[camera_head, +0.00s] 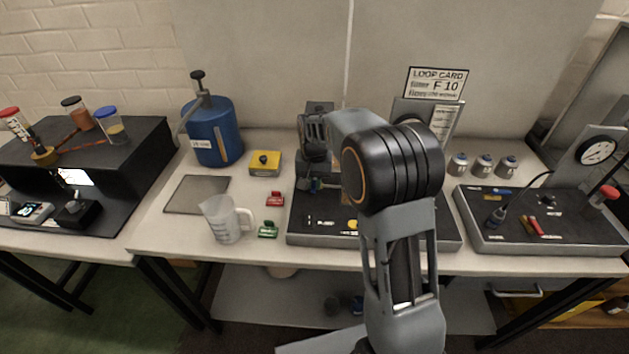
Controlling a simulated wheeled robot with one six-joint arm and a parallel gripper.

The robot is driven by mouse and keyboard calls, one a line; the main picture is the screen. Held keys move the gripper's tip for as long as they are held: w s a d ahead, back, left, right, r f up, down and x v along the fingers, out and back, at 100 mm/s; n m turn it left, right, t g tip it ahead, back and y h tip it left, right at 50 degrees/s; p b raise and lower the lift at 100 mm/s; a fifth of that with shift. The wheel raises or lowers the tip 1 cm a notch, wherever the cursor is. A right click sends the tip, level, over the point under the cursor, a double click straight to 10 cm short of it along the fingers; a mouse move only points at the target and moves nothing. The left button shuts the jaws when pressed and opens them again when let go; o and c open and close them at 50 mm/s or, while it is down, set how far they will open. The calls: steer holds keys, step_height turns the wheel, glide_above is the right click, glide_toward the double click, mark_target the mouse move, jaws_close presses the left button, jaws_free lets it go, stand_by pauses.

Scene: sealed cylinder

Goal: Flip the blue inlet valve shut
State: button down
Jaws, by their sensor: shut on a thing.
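The blue inlet valve (315,186) shows as a small blue piece near the back left of the dark panel of the middle grey rig (300,240). My gripper (313,178) reaches down to it from above and is shut on it. The fingertips are small and dark here, and they partly hide the valve, so its exact angle cannot be told. My arm covers the middle and right of the rig, including most of the gauge behind.
A yellow knob (352,225) sits near the panel's front. Another gauge rig (590,232) is at right.

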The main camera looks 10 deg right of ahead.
mark_target(314, 185)
stand_by(0.5)
steer(key=c, duration=1.1)
jaws_free()
step_height(314, 185, up, 14)
steer(key=shift+f, duration=0.1)
steer(key=s+d+f+n+t, duration=0.1)
steer(key=s+f+t, duration=0.1)
steer(key=s, duration=0.9)
steer(key=s+f+n+t, duration=0.1)
steer(key=s+f, duration=0.3)
steer(key=s, duration=0.8)
steer(key=shift+d+f+n+t, duration=0.15)
steer(key=shift+d+n+t, duration=0.25)
steer(key=shift+n, duration=0.4)
